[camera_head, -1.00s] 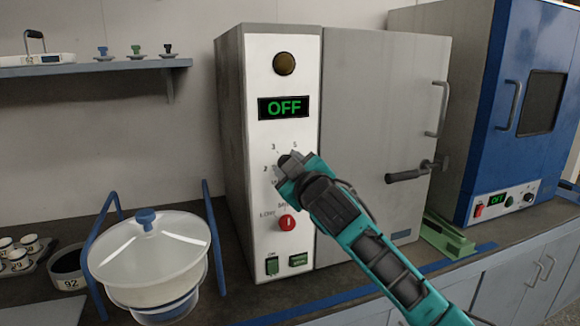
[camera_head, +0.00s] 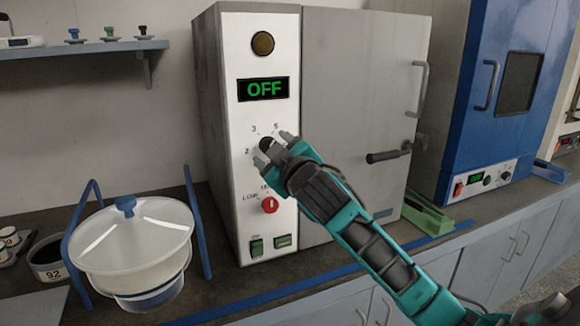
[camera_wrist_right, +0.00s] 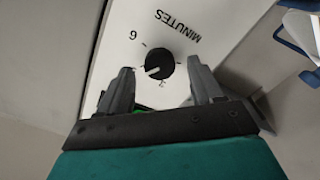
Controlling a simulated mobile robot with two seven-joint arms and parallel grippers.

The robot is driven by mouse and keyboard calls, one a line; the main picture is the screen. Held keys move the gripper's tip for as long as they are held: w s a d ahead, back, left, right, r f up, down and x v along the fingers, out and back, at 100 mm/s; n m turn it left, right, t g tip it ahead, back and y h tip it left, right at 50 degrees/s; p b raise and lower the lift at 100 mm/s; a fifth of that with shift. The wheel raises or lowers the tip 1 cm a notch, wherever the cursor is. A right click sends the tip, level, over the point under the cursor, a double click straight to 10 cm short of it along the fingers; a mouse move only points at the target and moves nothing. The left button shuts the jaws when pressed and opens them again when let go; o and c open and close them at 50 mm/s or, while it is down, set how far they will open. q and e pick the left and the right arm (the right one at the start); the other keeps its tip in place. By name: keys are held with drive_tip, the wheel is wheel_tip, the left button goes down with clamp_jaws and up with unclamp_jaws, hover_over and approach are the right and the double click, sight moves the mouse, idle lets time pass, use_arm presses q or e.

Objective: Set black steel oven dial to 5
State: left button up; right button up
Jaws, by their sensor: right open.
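The steel oven (camera_head: 215,130) is a tall grey unit with a white front panel. Its black dial (camera_head: 265,143) sits mid-panel, with 2, 3 and 5 readable around it; its pointer is hidden in the head view. In the right wrist view the dial (camera_wrist_right: 160,63) shows a white pointer mark toward the lower left, with "MINUTES" printed nearby. My right gripper (camera_head: 274,147) is open in front of the dial. In the wrist view its fingers (camera_wrist_right: 161,86) stand on either side of the dial, with gaps showing. My left gripper is not in view.
A display (camera_head: 263,89) reads OFF above the dial. A red knob (camera_head: 270,204) and green switches (camera_head: 257,247) lie below. A lidded bowl (camera_head: 130,240) stands left; a blue oven (camera_head: 470,110) stands right.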

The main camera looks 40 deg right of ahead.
drive_tip(key=v, duration=1)
drive_tip(key=shift+s+b, duration=0.3)
drive_tip(key=shift+s, duration=0.05)
drive_tip(key=shift+a, duration=0.15)
drive_tip(key=s+a+f+g+y, duration=0.1)
drive_tip(key=a+f+g+y, duration=0.15)
drive_tip(key=f, duration=0.95)
drive_tip(key=s+a+f+g+y, duration=0.15)
drive_tip(key=a+f, duration=0.25)
drive_tip(key=f, duration=0.9)
drive_tip(key=s+a+f+m+g+y, duration=0.1)
drive_tip(key=s+a+f, duration=0.3)
drive_tip(key=f, duration=0.3)
drive_tip(key=s+a+f+m+g+y, duration=0.1)
drive_tip(key=s+a+f, duration=0.3)
drive_tip(key=s+f, duration=0.2)
wheel_tip(320, 180, down, 2)
drive_tip(key=shift+s+f+m+g, duration=0.25)
drive_tip(key=shift+s+m+g, duration=0.15)
drive_tip(key=shift+c, duration=0.5)
